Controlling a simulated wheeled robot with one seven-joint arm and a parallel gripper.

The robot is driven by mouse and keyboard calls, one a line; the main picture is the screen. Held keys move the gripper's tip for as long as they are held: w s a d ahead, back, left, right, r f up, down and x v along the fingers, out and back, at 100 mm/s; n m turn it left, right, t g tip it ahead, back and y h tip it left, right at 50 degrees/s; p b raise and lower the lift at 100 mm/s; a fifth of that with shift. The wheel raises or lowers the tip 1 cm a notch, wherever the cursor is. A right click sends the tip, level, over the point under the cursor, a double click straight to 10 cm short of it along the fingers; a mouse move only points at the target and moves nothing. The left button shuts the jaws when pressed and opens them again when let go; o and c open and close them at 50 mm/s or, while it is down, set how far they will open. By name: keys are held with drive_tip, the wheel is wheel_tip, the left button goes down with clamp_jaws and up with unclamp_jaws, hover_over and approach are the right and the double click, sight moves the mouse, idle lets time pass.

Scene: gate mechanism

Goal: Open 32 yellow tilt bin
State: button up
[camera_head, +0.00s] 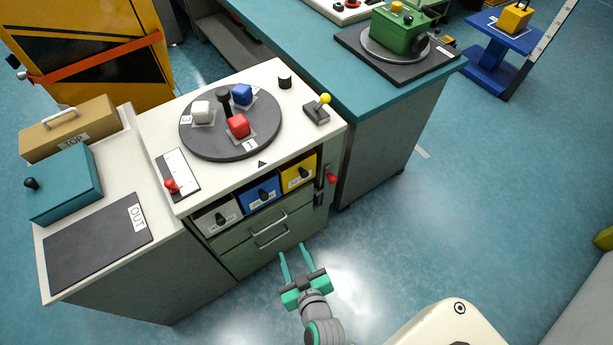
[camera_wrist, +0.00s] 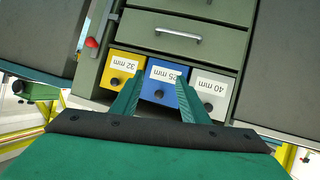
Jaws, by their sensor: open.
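The yellow tilt bin (camera_head: 290,181) is at the right end of a row of three bins under the cabinet top in the head view. Its front looks flush with the row, and it has a dark knob (camera_head: 303,171). In the wrist view the yellow bin (camera_wrist: 123,69) is at the left, with a label reading 32 mm. My gripper (camera_head: 294,252) is open and empty, in front of the drawers and apart from the cabinet. In the wrist view my gripper (camera_wrist: 159,80) has its fingers spread across the blue bin (camera_wrist: 154,85), right of the yellow bin.
A grey-white bin (camera_head: 212,221) labelled 40 mm ends the row. Drawers with a bar handle (camera_head: 270,236) lie below. A red lever (camera_head: 331,178) sticks out right of the yellow bin. The turntable (camera_head: 205,149) is above. The floor (camera_head: 430,225) to the right is clear.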

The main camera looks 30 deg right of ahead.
drive_tip(key=w+d+r, duration=0.1)
drive_tip(key=w+d, duration=0.5)
drive_tip(key=d, duration=0.1)
drive_tip(key=n+t+y, duration=0.1)
drive_tip(key=n+y, duration=0.1)
drive_tip(key=n, duration=0.1)
approach(305, 176)
drive_tip(key=x, duration=0.9)
drive_tip(key=shift+w+d, duration=0.15)
drive_tip(key=shift+w, duration=0.05)
drive_tip(key=shift+s, duration=0.15)
clamp_jaws()
